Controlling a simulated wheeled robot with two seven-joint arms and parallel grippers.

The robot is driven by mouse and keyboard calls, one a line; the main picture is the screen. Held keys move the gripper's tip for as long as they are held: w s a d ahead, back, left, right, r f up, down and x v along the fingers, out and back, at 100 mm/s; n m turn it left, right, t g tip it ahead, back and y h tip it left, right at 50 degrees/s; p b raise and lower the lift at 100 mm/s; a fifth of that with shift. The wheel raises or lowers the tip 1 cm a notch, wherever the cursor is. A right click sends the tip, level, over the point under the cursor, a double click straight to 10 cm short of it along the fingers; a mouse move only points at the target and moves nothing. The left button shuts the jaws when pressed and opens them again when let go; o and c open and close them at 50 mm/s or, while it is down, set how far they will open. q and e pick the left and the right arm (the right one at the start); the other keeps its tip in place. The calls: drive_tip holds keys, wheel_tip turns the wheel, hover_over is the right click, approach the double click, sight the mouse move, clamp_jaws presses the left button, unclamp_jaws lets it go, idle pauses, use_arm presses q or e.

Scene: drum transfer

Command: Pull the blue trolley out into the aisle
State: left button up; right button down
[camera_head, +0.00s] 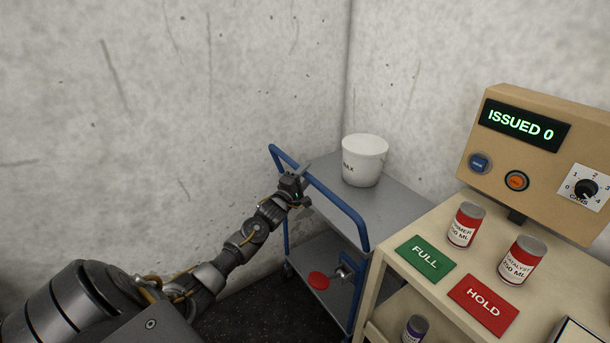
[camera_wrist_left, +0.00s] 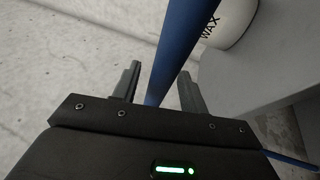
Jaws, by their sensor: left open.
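The blue trolley's handle bar (camera_head: 338,203) runs along the near side of its grey top shelf (camera_head: 393,213), close to the concrete wall. A white bucket marked WAX (camera_head: 363,161) stands on that shelf. My left gripper (camera_head: 304,175) is at the upper part of the handle bar. In the left wrist view, the open fingers of my left gripper (camera_wrist_left: 158,85) stand on either side of the blue bar (camera_wrist_left: 180,48), with gaps visible. The bucket also shows there (camera_wrist_left: 228,22). My right gripper is not in view.
The trolley's lower shelf (camera_head: 318,262) carries a red disc (camera_head: 318,281) and a small metal fitting (camera_head: 345,271). A beige bench (camera_head: 562,268) stands close at the trolley's right, with cans and a counter box (camera_head: 545,95). Dark floor (camera_head: 262,312) is bare before the trolley.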

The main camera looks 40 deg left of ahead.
use_arm(q)
drive_tip(key=shift+c, duration=0.4)
clamp_jaws()
drive_tip(key=shift+s, duration=0.1)
